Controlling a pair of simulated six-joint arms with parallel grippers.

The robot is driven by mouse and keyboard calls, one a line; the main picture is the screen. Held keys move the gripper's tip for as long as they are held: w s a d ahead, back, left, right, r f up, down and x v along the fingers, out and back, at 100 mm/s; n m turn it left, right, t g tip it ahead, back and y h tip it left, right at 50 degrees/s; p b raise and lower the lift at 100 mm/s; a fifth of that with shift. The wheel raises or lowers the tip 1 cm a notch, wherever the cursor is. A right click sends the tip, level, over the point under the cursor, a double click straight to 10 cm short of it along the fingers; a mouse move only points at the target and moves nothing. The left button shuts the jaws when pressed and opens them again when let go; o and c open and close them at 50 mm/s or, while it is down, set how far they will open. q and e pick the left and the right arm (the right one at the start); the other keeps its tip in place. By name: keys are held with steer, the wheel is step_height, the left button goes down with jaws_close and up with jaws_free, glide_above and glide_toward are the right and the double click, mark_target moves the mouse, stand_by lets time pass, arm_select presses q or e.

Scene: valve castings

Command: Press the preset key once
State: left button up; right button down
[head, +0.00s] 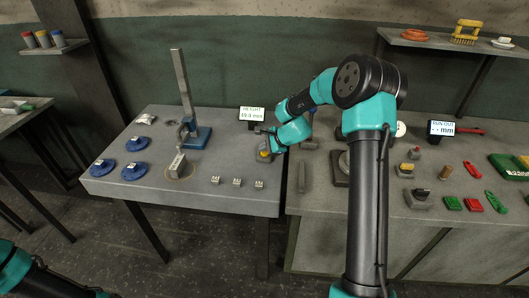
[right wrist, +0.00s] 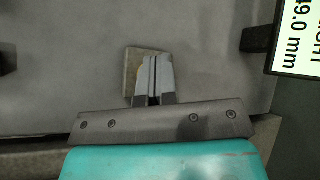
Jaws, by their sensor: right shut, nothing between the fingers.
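My right gripper (head: 266,152) is low over the right part of the left grey table, beside the height display. Its fingers are shut and empty in the right wrist view (right wrist: 154,62). They overlap a small beige square block (right wrist: 131,72), which may be the preset key; its middle is hidden behind them. I cannot tell whether the fingertips touch it. In the head view a yellowish patch (head: 263,154) shows at the gripper. The height display (head: 252,114) is lit; in the wrist view it (right wrist: 299,40) reads 49.0 mm. My left gripper is out of view.
A height gauge with a tall column (head: 183,88) and blue base (head: 199,138) stands left of the gripper. Blue discs (head: 136,171) lie at left. Small grey blocks (head: 237,181) line the front. The right bench holds a run-out display (head: 441,128) and several small parts.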

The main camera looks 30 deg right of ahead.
mark_target(264, 153)
steer(key=shift+f, duration=0.2)
stand_by(0.5)
steer(key=shift+r, duration=0.9)
steer(key=shift+r, duration=2.5)
